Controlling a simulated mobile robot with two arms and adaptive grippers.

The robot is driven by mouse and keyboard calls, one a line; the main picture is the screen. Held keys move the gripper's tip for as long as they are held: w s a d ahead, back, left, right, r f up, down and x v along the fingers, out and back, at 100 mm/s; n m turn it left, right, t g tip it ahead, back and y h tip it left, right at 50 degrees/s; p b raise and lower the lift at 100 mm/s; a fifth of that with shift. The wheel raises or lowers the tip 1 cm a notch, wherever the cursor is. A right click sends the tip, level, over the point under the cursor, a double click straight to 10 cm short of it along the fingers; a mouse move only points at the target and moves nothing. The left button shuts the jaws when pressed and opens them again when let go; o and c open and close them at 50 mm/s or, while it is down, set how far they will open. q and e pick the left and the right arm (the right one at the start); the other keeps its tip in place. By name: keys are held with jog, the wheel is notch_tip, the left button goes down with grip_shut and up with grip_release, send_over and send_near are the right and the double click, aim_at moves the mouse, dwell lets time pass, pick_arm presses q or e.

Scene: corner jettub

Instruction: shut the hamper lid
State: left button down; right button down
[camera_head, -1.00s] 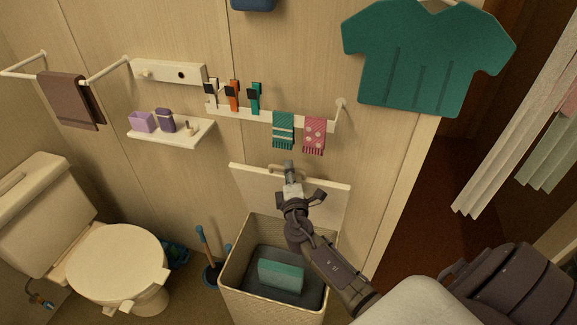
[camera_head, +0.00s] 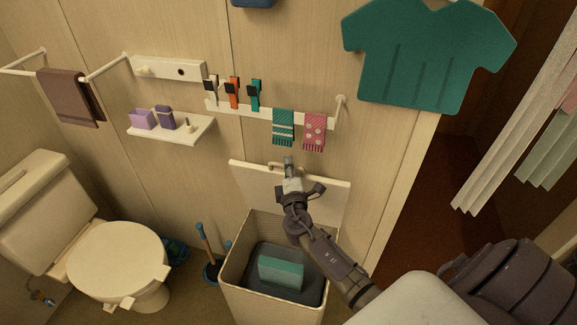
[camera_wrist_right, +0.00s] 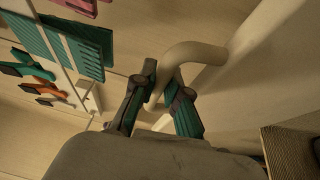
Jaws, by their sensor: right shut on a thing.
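The hamper (camera_head: 235,293) is a cream bin standing open against the wall, with a teal block (camera_head: 281,272) on dark contents inside. Its lid (camera_head: 325,195) stands raised, upright at the back of the bin. A curved handle (camera_head: 278,166) is on the lid near its top edge. My right gripper (camera_head: 289,163) is at this handle. In the right wrist view the handle (camera_wrist_right: 195,52) passes between the fingers of my right gripper (camera_wrist_right: 160,92), which are shut on it. My arm hides part of the lid and the bin's right rim. My left gripper is not in view.
Above the lid, a rail (camera_head: 265,115) carries hanging clips and two small towels. A toilet (camera_head: 118,258) stands to the left, and a plunger (camera_head: 208,255) stands close beside the hamper. A teal shirt (camera_head: 425,55) hangs at upper right.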

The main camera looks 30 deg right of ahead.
jog(key=s+a+f+n+t+b, duration=0.1)
jog(key=s+a+b, duration=0.4)
jog(key=b, duration=0.8)
notch_tip(320, 180, down, 3)
jog(key=shift+s+a+r+t+h, duration=0.15)
jog(key=shift+s+a+t+h, duration=0.25)
jog(key=shift+a+t, duration=0.4)
jog(key=c, duration=1.4)
grip_release()
jog(key=shift+c, duration=0.2)
jog(key=v, duration=1.2)
